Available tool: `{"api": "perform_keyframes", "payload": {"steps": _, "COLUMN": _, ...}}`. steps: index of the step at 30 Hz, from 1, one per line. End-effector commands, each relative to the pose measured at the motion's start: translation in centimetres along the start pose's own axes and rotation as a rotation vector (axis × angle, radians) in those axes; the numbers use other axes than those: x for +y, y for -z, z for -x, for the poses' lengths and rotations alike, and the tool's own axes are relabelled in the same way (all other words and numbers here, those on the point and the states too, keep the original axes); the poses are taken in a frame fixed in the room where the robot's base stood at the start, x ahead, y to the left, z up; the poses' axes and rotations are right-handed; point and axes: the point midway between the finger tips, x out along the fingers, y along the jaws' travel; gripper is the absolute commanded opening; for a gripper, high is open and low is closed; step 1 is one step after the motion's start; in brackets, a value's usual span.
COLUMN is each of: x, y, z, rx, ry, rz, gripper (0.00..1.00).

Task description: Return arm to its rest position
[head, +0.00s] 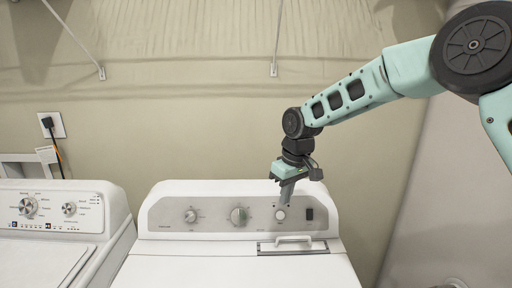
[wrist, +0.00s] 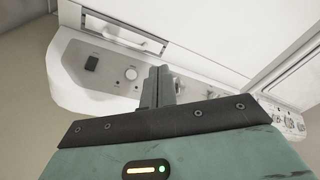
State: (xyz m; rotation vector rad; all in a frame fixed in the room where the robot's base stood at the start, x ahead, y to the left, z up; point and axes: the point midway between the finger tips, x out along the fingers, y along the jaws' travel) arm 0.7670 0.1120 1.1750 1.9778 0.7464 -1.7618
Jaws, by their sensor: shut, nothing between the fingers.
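My gripper (head: 287,191) is shut and empty. In the head view it points down in front of the control panel of the right machine (head: 172,216), close to a round knob (head: 280,215) at the panel's right side. I cannot tell whether the fingertips touch the panel. In the wrist view my gripper (wrist: 160,75) shows its fingers together, with the panel (wrist: 100,75) and a round knob (wrist: 131,73) beyond them. My teal arm reaches in from the upper right in the head view.
A second white machine (head: 60,230) stands at the left. The right machine's top has a handle (head: 293,239). A wall outlet (head: 52,125) with a plugged cord is at the left. Wire brackets (head: 273,69) hang on the wall above. The air above the left machine is clear.

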Motion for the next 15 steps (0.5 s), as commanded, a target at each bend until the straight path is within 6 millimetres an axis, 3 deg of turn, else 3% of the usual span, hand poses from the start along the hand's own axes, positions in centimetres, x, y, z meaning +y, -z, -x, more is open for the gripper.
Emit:
{"api": "perform_keyframes", "payload": {"steps": 1, "x": -2.5, "y": -1.6, "z": 0.3, "rx": -0.007, "ry": 0.003, "rz": 0.018, "gripper": 0.0}}
{"api": "perform_keyframes", "payload": {"steps": 6, "x": -9.3, "y": -7.5, "z": 1.5, "rx": -0.032, "ry": 0.016, "rz": 0.048, "gripper": 0.0}}
{"api": "perform_keyframes", "payload": {"steps": 11, "x": -14.1, "y": -14.6, "z": 1.8, "rx": -0.058, "ry": 0.016, "rz": 0.057, "gripper": 0.0}}
{"api": "perform_keyframes", "payload": {"steps": 15, "x": -17.1, "y": -21.5, "z": 1.4, "rx": -0.078, "ry": 0.007, "rz": 0.05, "gripper": 0.0}}
